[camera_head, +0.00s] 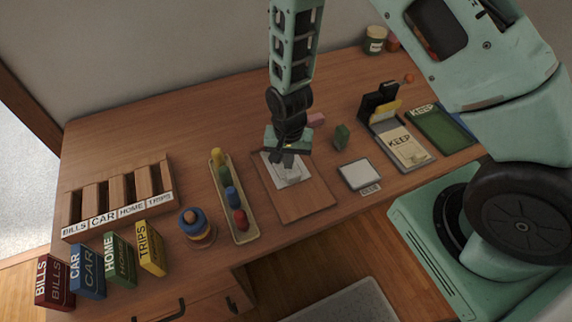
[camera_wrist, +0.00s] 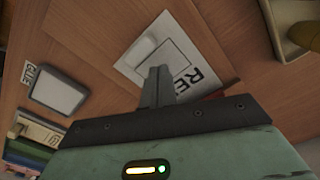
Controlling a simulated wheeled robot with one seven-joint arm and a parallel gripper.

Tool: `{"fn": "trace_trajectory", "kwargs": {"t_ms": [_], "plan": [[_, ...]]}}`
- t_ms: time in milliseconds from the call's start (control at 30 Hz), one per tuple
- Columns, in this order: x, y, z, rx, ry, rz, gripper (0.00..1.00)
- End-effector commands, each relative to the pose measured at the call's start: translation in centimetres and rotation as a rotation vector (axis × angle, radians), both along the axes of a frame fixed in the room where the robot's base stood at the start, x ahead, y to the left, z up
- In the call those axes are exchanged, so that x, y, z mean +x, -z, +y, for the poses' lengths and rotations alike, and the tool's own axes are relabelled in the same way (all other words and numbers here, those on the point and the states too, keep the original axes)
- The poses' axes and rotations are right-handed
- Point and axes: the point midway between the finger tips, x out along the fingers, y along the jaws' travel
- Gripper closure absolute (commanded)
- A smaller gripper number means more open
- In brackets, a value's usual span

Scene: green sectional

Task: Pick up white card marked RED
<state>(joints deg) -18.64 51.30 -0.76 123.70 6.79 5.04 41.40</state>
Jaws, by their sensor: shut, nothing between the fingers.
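The white card marked RED (camera_wrist: 178,42) lies flat on a brown wooden board (camera_head: 310,203), with an outlined rectangle and black letters; only part of the word shows past my fingers. A small white block-like piece (camera_wrist: 139,49) sits on or at the card's edge. The card also shows in the head view (camera_head: 294,181), partly covered by my gripper. My gripper (camera_wrist: 157,70) is shut and empty, its fingertips over the card. I cannot tell whether they touch it.
A tray of coloured pegs (camera_head: 241,232) stands left of the board. A white-topped pad (camera_head: 359,175) and KEEP trays (camera_head: 406,149) lie to the right. A pink block (camera_head: 316,120) and green block (camera_head: 341,136) stand behind. A labelled rack (camera_head: 118,203) and several boxes are at far left.

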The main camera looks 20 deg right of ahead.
Motion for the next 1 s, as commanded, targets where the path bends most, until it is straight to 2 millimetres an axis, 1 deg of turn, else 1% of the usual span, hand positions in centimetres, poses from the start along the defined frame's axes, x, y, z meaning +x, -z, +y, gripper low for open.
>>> {"fn": "trace_trajectory", "kwargs": {"t_ms": [300,1000], "plan": [[0.0,0.1,0.0,0.0,0.0,0.0,1.0],[0.0,1.4,0.0,0.0,0.0,0.0,1.0]]}}
